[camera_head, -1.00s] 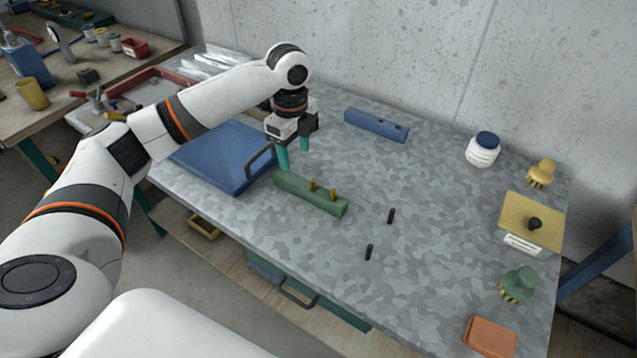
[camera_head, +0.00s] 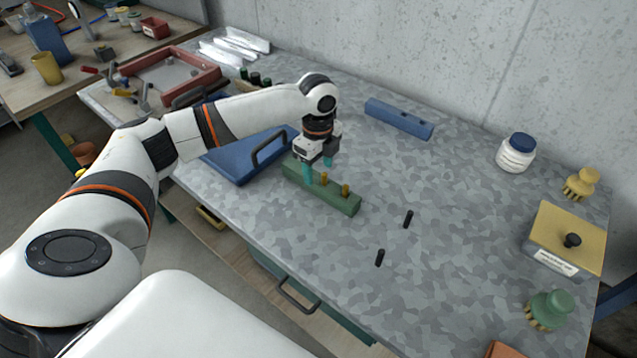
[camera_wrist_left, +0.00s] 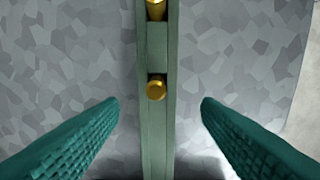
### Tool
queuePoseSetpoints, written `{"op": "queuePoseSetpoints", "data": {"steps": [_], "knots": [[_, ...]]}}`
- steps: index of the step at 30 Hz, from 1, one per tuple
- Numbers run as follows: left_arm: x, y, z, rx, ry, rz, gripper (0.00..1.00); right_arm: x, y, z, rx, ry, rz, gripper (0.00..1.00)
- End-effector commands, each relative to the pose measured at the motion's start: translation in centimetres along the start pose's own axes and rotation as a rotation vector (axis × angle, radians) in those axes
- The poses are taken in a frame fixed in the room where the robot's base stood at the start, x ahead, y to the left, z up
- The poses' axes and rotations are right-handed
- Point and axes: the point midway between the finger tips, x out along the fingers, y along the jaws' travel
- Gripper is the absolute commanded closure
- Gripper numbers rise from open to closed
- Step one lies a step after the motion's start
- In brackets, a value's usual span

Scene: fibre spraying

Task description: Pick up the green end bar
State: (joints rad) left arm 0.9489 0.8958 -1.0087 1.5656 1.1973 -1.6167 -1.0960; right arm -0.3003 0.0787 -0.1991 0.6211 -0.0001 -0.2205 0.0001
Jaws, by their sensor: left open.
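The green end bar (camera_head: 335,196) lies on the grey mottled table top, with two brass pins standing up from it. In the left wrist view the bar (camera_wrist_left: 155,122) runs up the middle of the picture between my two teal fingers. My left gripper (camera_head: 319,168) is open, at the bar's far left part, with one finger on each side of it. In the left wrist view both fingers of the left gripper (camera_wrist_left: 160,108) stand apart from the bar, with a gap on each side. My right gripper is not seen.
A blue bar (camera_head: 399,118) lies behind. A blue panel with a handle (camera_head: 240,160) is left of the green bar. Two black pins (camera_head: 408,219) stand to the right. A white jar (camera_head: 516,154) and yellow block (camera_head: 566,240) are farther right. The table middle is largely clear.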

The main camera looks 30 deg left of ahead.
Motion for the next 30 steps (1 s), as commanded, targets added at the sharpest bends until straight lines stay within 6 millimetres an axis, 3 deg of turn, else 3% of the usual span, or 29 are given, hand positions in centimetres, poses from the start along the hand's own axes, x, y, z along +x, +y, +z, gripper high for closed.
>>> {"op": "queuePoseSetpoints", "data": {"steps": [5, 13, 22, 30], "knots": [[1.3, -0.1, 0.0, 0.000, 0.000, -0.004, 0.42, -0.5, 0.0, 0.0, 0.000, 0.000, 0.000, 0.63], [5.1, 0.0, 0.0, 0.000, 0.000, -0.003, 0.42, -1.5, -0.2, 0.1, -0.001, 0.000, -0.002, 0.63], [5.7, 0.0, 0.0, 0.001, 0.001, -0.001, 0.42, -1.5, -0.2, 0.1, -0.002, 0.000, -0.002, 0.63], [5.7, 0.0, 0.0, 0.001, 0.001, 0.000, 0.86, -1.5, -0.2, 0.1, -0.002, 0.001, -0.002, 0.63]]}}
